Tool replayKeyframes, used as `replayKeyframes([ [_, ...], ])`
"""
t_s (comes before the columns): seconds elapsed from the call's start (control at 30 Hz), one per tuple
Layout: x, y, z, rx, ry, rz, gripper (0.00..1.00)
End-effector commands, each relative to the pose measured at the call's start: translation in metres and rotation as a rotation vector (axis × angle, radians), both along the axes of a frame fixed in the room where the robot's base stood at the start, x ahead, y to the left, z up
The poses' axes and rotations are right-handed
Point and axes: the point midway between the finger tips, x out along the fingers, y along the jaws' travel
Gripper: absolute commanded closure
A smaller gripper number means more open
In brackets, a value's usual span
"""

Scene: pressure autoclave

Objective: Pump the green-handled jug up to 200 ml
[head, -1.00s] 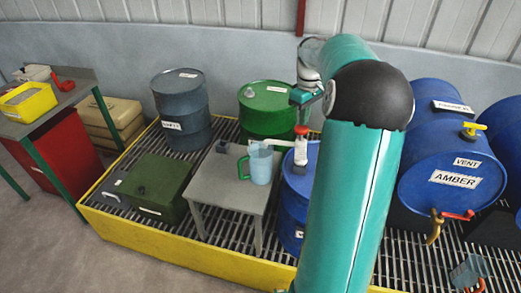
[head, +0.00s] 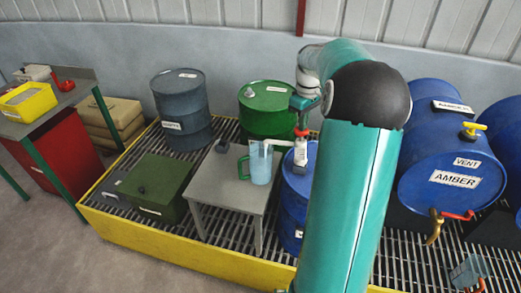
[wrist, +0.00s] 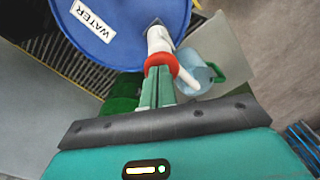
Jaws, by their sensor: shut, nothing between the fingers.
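The clear bluish jug (head: 261,166) stands upright on a small grey table, its green handle (head: 243,169) facing left. Its liquid level cannot be read. The white pump (head: 300,153) with a red top (head: 301,132) stands on the blue drum beside the table, its spout (head: 282,143) reaching over the jug. My gripper (head: 302,119) is shut and empty, directly above the pump's red top. In the wrist view the closed fingers (wrist: 157,82) meet or nearly meet the red top (wrist: 161,62); contact is unclear. The jug (wrist: 191,73) also shows there.
The drum labelled WATER (wrist: 125,25) carries the pump. Green (head: 267,110) and dark grey (head: 181,108) drums stand behind the table (head: 225,190). A blue AMBER drum (head: 450,160) lies at right. My arm hides part of the pump's drum.

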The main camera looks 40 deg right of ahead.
Motion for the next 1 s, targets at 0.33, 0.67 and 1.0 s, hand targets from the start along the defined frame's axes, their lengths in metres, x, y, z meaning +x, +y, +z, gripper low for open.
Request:
replayKeyframes([
  [0.33, 0.0, 0.0, -0.014, 0.002, 0.001, 0.0, 1.0],
  [0.67, 0.0, 0.001, -0.025, 0.003, 0.001, 0.0, 1.0],
  [1.0, 0.001, 0.001, -0.016, 0.002, 0.0, 0.001, 1.0],
])
